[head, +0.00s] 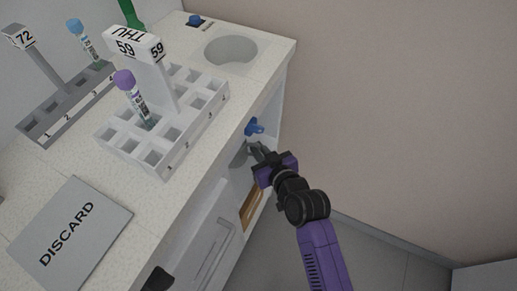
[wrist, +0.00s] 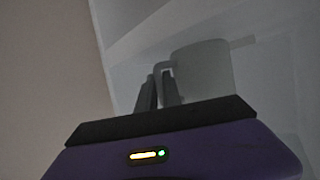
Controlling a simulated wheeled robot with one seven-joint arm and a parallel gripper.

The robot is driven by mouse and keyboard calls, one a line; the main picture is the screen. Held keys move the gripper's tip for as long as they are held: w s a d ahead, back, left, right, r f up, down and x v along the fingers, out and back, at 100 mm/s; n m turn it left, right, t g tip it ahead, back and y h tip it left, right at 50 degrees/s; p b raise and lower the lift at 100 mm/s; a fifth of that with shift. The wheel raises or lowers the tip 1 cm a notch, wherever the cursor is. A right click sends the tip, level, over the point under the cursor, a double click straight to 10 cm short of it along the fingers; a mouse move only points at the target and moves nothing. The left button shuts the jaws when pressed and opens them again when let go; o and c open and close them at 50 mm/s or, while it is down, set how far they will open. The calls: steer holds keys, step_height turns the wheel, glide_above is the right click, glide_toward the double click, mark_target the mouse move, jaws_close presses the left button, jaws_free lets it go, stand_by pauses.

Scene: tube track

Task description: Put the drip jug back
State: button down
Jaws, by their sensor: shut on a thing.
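The drip jug (wrist: 207,72) is a grey cylinder with a side handle, dim in the wrist view. My gripper (wrist: 158,90) is shut on its handle, at the left of the jug's body. In the head view my gripper (head: 256,150) is at the open side of the counter, just below a blue tap (head: 254,127). A grey part of the jug (head: 240,155) shows beside the fingers there. Most of the jug and whatever is under it are hidden, so I cannot tell whether it rests on anything.
The counter top (head: 180,200) carries a white tube rack (head: 128,158), a grey rack (head: 35,128), a DISCARD plate (head: 72,232) and a round basin (head: 230,50). White cabinet walls surround the jug.

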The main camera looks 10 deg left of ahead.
steer(key=shift+f, duration=0.15)
steer(key=c, duration=1.5)
jaws_free()
steer(key=shift+r, duration=0.2)
steer(key=p+v, duration=0.2)
steer(key=v, duration=1)
